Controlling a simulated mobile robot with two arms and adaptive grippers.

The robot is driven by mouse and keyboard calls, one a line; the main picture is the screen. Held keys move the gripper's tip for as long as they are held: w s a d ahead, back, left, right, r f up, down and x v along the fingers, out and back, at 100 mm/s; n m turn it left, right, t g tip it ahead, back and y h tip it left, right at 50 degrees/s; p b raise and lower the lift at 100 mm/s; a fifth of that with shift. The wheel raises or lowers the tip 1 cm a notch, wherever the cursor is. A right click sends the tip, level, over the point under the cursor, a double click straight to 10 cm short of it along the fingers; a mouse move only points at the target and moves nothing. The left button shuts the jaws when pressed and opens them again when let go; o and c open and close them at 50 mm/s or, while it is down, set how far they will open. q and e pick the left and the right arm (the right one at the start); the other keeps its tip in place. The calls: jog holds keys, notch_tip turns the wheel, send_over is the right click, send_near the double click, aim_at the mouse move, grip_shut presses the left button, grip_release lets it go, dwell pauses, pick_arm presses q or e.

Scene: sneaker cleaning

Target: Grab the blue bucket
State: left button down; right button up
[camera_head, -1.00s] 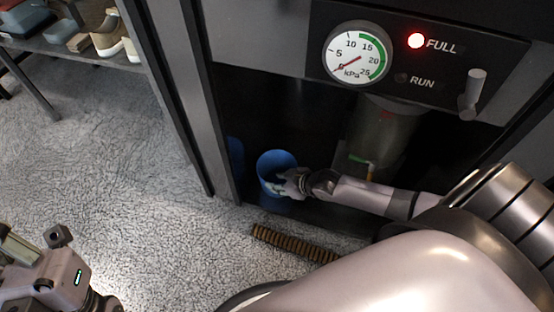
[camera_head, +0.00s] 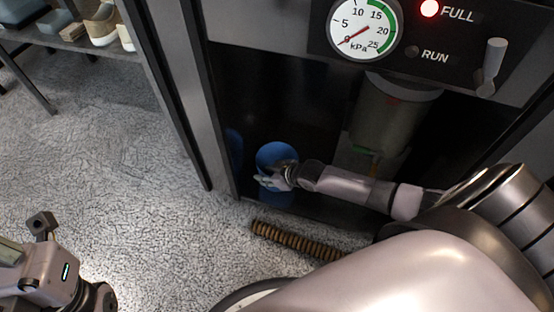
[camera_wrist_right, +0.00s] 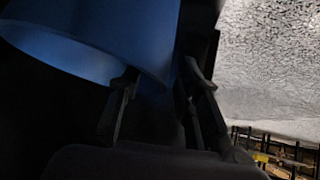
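The blue bucket (camera_head: 277,152) stands in the dark lower bay of the machine, close to its left post, in the head view. My right gripper (camera_head: 266,181) is at the bucket's front side and covers part of it. In the right wrist view the blue bucket (camera_wrist_right: 110,30) fills the upper left, its rim facing down. The fingers of my right gripper (camera_wrist_right: 160,75) are apart, with the bucket's edge between them; firm contact cannot be made out. My left gripper (camera_head: 30,235) is at the lower left, far from the bucket, its fingers only partly visible.
A grey canister (camera_head: 390,120) hangs in the bay right of the bucket. Above is a panel with a pressure gauge (camera_head: 364,28) and a lit red FULL lamp. A brown ribbed strip (camera_head: 297,241) lies on the floor in front. Shoes stand on a shelf at upper left. The carpet between is clear.

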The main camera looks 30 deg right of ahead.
grip_shut()
dwell(0.8)
